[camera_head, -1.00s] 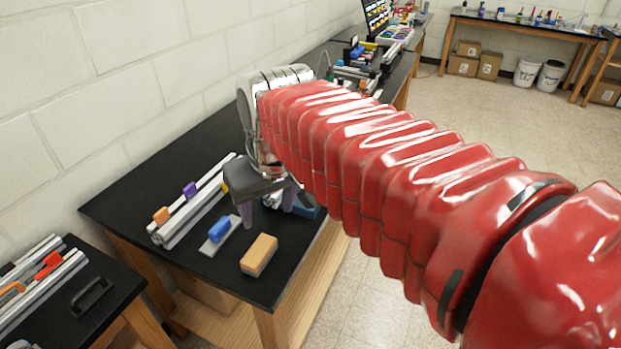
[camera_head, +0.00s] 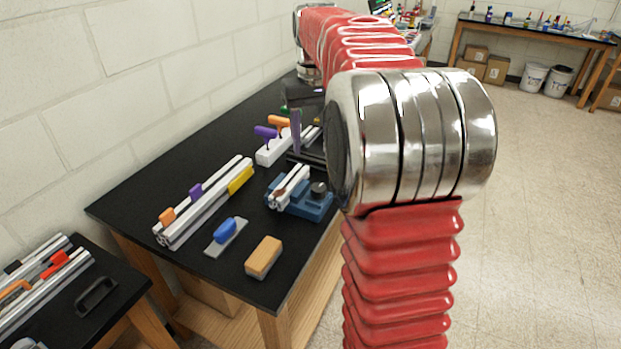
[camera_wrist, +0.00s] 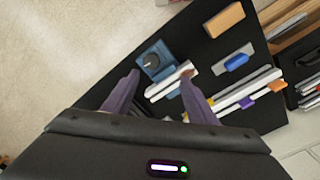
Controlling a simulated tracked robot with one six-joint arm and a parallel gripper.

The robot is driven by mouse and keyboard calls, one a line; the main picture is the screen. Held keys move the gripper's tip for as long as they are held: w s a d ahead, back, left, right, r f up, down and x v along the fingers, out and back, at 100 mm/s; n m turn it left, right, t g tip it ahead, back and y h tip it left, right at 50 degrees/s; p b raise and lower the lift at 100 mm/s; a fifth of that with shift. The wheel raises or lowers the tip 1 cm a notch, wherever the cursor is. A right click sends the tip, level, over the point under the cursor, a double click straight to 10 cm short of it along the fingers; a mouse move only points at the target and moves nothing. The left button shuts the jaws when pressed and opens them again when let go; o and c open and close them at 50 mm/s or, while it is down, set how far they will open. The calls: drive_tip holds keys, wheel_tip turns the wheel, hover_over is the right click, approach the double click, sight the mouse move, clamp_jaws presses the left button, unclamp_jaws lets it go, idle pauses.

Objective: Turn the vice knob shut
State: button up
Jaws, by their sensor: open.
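The vice (camera_head: 311,209) is a small blue block near the front right edge of the black bench, with a dark round knob (camera_head: 319,188) on top. Silver extrusion pieces (camera_head: 289,186) lie at its left side. In the wrist view the vice (camera_wrist: 166,70) and its knob (camera_wrist: 152,60) show ahead of the fingertips. My gripper (camera_wrist: 158,74) is open and empty, its two purple fingers apart. In the head view one purple finger (camera_head: 296,132) shows above the bench beyond the vice; the other is hidden. Whether the vice jaws touch the extrusion cannot be told.
A long extrusion (camera_head: 207,205) with coloured clips lies left on the bench. A blue-handled scraper (camera_head: 227,233) and a tan block (camera_head: 263,257) lie at the front. A white holder (camera_head: 273,149) with purple and orange handles stands behind the vice. The floor at right is clear.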

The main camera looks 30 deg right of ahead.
sight(319, 187)
drive_tip(key=d, duration=0.1)
drive_tip(key=w+d, duration=0.1)
drive_tip(key=shift+d+f, duration=0.35)
drive_tip(key=shift+f, duration=0.05)
drive_tip(key=shift+f, duration=0.15)
wheel_tip(319, 187, down, 14)
drive_tip(key=shift+r, duration=0.2)
idle(0.4)
drive_tip(key=shift+c, duration=0.3)
drive_tip(key=c, duration=1)
